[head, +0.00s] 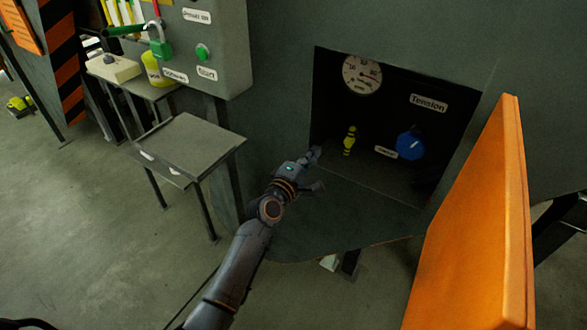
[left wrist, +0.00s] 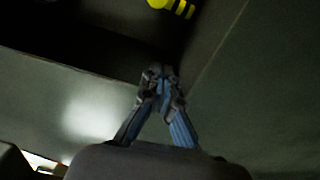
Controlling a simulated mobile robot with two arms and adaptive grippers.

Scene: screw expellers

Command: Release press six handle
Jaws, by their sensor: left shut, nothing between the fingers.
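A yellow and black striped handle (head: 349,140) stands upright in the dark recess of the grey machine. Its lower end also shows at the top of the left wrist view (left wrist: 171,5). My left gripper (head: 314,155) is at the lower left of the recess opening, left of and below the handle and apart from it. In the left wrist view its fingertips (left wrist: 160,75) meet, with nothing between them. My right gripper is not in view.
The recess also holds a round gauge (head: 362,75), a blue knob (head: 410,145) and a "Tension" label (head: 429,103). An orange door (head: 480,220) stands open at the right. A small metal table (head: 190,145) and a control box (head: 215,60) are at the left.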

